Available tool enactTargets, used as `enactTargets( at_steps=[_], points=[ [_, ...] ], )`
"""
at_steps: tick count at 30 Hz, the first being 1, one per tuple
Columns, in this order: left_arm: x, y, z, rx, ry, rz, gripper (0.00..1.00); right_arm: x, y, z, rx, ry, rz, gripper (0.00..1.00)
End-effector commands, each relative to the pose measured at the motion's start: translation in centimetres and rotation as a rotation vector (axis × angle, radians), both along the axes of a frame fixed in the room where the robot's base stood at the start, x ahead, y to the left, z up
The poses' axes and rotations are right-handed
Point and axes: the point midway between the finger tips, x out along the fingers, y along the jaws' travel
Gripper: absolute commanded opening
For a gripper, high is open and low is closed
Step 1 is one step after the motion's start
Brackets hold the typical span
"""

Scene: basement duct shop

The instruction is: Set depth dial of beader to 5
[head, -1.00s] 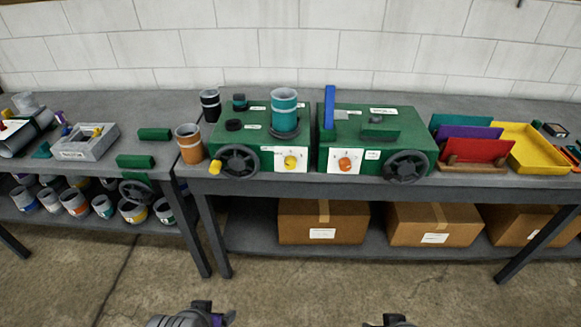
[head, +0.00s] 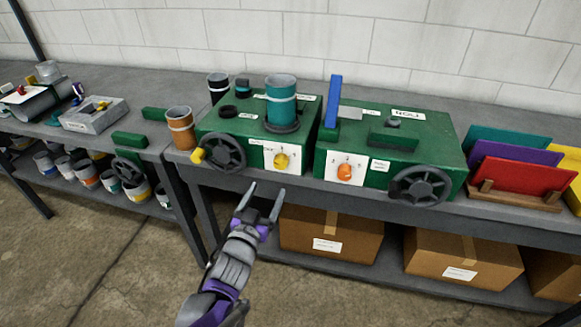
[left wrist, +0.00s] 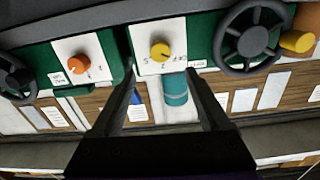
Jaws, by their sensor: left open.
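Two green machines stand side by side on the bench. The left machine (head: 215,120) has a yellow dial (head: 281,161) on a white plate; this dial also shows in the left wrist view (left wrist: 160,51). The right machine (head: 440,137) has an orange dial (head: 345,171), also in the left wrist view (left wrist: 77,66). I cannot read which machine is labelled beader, and the dial settings are too small to be sure of. My left gripper (head: 265,188) is open and empty, in front of and below the yellow dial, apart from it. My right gripper is out of view.
A black handwheel (head: 222,154) with a yellow knob is left of the yellow dial; another handwheel (head: 420,186) is at the right machine. A teal cylinder (head: 281,101) stands on the left machine. Cardboard boxes (head: 330,236) fill the lower shelf.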

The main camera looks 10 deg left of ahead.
Motion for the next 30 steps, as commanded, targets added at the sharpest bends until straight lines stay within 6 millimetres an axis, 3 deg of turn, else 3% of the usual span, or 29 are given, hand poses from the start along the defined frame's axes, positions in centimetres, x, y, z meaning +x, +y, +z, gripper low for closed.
enactTargets(
  at_steps=[5, 18, 24, 30],
  points=[
    [1.5, -0.2, 0.1, -0.001, -0.010, -0.006, 0.79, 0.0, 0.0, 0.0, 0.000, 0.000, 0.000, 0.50],
    [9.2, -0.6, 0.1, 0.001, -0.008, -0.005, 0.79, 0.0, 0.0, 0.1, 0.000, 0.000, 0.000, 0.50],
    [10.7, -0.7, 0.1, 0.000, -0.008, -0.004, 0.79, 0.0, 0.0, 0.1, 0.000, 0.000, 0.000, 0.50],
    [10.9, -0.7, 0.1, 0.000, -0.008, -0.004, 0.79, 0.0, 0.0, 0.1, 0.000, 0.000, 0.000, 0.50]
  ],
)
